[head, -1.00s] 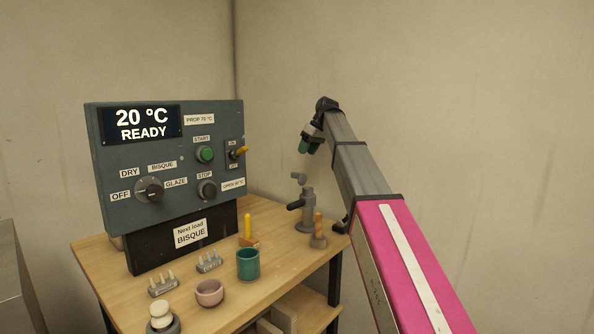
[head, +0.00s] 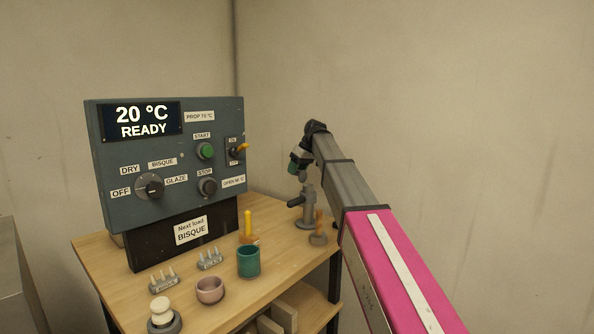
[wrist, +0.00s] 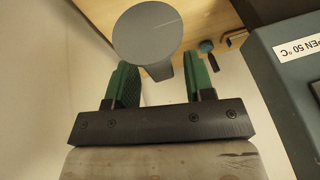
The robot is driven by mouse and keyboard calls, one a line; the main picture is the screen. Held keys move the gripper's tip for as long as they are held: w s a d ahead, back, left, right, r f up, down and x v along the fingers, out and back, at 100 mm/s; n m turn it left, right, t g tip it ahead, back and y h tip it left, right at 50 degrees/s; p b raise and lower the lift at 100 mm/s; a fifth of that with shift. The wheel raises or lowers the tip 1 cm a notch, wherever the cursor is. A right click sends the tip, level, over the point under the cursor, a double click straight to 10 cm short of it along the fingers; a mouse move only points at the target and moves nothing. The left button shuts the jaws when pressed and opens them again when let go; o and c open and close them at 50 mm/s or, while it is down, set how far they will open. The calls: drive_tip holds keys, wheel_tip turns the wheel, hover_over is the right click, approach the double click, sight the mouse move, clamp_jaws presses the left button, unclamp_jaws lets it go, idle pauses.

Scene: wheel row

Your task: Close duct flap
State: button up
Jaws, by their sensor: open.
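A grey upright fitting (head: 308,208) with a short dark side handle stands at the back right of the wooden bench; I take it for the duct with its flap. In the wrist view a flat grey disc (wrist: 147,38) shows just beyond my fingers, with part of a grey post (wrist: 165,66) below it. My gripper (head: 294,167) points down just above the fitting in the head view and hides its top. In the wrist view my gripper (wrist: 160,80) has its green fingers apart, with nothing clearly held between them. I cannot tell whether they touch the disc.
The blue-grey control panel (head: 165,205) stands left of my gripper, reading 20 °C READY. A wooden-handled tool (head: 318,230), yellow-handled item (head: 248,228), green cup (head: 248,262) and pink bowl (head: 210,290) stand on the bench (head: 150,262). The wall (head: 430,90) lies behind.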

clamp_jaws()
drive_tip(key=shift+s+d, duration=0.1)
drive_tip(key=shift+s, duration=0.05)
drive_tip(key=t+y, duration=0.1)
drive_tip(key=s+d+y, duration=0.1)
drive_tip(key=d+t+y, duration=0.1)
drive_tip(key=shift+s+r+t+y, duration=0.3)
drive_tip(key=shift+r+y, duration=0.05)
drive_tip(key=shift+y, duration=0.05)
drive_tip(key=d+t+y, duration=0.1)
drive_tip(key=s+d+n+t+y, duration=0.1)
drive_tip(key=y, duration=0.1)
drive_tip(key=shift+s+y, duration=0.25)
drive_tip(key=shift+y, duration=0.05)
drive_tip(key=t+y, duration=0.1)
drive_tip(key=s+d+f+t+y, duration=0.1)
drive_tip(key=y, duration=0.1)
drive_tip(key=shift+d+n, duration=0.1)
drive_tip(key=shift+n, duration=0.2)
drive_tip(key=shift+s+d+f+n+t+y, duration=0.2)
drive_tip(key=shift+t+y, duration=0.15)
drive_tip(key=shift+y, duration=0.3)
drive_tip(key=shift+s+d+f+n+t+y, duration=0.1)
drive_tip(key=shift+d+f+t+y, duration=0.2)
drive_tip(key=shift+y, duration=0.3)
drive_tip(key=shift+s+d+f+n+t+y, duration=0.15)
drive_tip(key=shift+t+y, duration=0.2)
drive_tip(key=shift+y, duration=0.3)
